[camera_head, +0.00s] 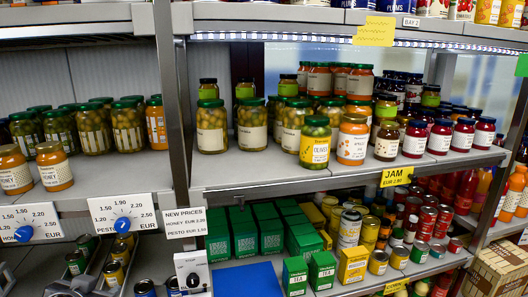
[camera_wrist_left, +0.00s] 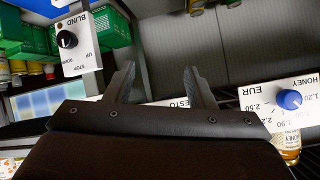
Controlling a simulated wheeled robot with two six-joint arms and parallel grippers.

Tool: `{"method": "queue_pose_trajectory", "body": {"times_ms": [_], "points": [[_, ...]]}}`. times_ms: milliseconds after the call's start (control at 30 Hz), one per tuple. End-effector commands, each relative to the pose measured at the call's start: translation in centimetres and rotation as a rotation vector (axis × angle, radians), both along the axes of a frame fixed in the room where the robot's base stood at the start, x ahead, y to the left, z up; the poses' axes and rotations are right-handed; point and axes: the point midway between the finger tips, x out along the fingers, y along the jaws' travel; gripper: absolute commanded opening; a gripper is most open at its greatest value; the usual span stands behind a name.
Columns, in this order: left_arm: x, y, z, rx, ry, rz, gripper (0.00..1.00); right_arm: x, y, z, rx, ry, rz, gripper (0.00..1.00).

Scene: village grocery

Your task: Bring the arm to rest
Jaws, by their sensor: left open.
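My left gripper (camera_wrist_left: 160,85) shows in the left wrist view with its two dark fingers spread apart. It is open and nothing is between the fingers. In the head view only a small grey part of it (camera_head: 80,285) seems to show at the lower left edge, below the shelf signs. Its fingers point toward the shelf front, near the pesto sign (camera_head: 122,213), which they partly cover in the left wrist view. My right gripper is in neither view.
A honey sign with a blue dial (camera_wrist_left: 289,100) is right of the fingers in the wrist view. A blind control box with a black knob (camera_wrist_left: 70,40) is left. Jars stand on the upper shelf (camera_head: 250,172); green boxes (camera_head: 245,237) and cans stand below.

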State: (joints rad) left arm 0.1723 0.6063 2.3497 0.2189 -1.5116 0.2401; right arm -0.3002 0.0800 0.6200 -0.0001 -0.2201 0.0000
Motion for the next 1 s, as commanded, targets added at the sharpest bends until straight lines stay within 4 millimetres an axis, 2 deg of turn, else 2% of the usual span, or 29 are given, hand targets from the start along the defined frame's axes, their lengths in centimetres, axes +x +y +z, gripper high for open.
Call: {"method": "queue_pose_trajectory", "body": {"times_ms": [33,100,167,300,500,733,800,1000], "points": [[-1.9,-0.4,-3.1,-0.021,0.064,0.009,0.49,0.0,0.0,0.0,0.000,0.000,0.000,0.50],[-4.5,-0.8,-6.5,-0.038,0.138,0.023,0.49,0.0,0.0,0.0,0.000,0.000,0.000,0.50],[-6.9,-1.1,-9.2,-0.052,0.202,0.037,0.49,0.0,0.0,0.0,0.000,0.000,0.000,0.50],[-13.0,-2.1,-14.4,-0.088,0.346,0.076,0.49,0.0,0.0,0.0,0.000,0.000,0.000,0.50],[-20.3,-3.2,-18.7,-0.127,0.505,0.133,0.49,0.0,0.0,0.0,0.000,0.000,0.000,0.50],[-27.4,-4.4,-21.2,-0.160,0.651,0.196,0.49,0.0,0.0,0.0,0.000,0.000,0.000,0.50],[-26.3,-4.1,-23.2,-0.156,0.652,0.191,0.49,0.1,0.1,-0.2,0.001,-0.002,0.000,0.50],[-25.1,-3.5,-28.7,-0.161,0.675,0.192,0.49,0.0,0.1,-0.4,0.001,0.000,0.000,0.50]]}}
